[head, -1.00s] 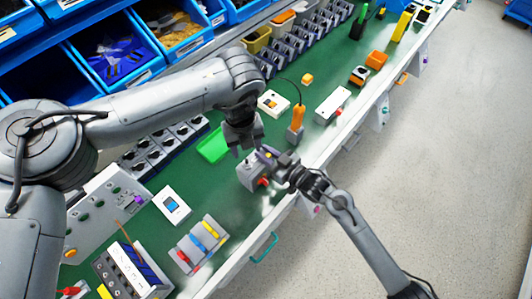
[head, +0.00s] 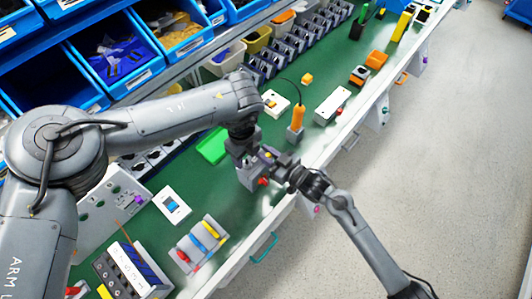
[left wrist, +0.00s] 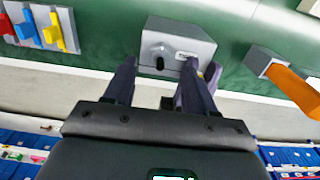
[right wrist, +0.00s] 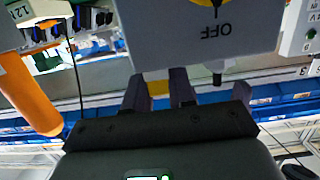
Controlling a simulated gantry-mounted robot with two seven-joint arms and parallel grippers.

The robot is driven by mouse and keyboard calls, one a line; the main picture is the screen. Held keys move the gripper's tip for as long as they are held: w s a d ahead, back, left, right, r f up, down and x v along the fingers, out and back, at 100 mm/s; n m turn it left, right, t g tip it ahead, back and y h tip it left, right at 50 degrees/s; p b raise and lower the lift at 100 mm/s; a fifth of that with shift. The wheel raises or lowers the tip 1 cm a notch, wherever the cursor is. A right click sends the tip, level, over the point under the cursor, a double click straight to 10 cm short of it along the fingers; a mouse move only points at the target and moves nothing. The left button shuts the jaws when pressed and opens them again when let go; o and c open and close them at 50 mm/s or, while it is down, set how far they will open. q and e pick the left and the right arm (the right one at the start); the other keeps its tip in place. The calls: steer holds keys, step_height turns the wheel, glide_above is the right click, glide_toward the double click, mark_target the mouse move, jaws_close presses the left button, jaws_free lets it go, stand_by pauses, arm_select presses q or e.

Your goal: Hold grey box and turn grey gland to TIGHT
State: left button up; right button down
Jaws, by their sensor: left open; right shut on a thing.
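The grey box (head: 246,178) stands near the front edge of the green bench. In the left wrist view the box (left wrist: 188,36) shows a dark round fitting (left wrist: 160,60), seemingly the gland, beside a small white label. My left gripper (left wrist: 160,80) is open, its fingers apart in front of that face. In the head view my left gripper (head: 250,158) is at the top of the box. My right gripper (right wrist: 160,82) is shut on a yellow part (right wrist: 158,88) at the box's edge. The box face (right wrist: 180,40) reads OFF upside down there. Fingertip contact is partly hidden.
An orange-handled tool (head: 297,118) stands in a holder right of the box. A green tray (head: 212,146) lies behind it. A module with coloured levers (head: 202,243) and a white switch (head: 172,204) are to the left. Blue bins line the back.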

mark_target(247, 163)
arm_select(q)
steer(key=shift+f, duration=2)
jaws_close()
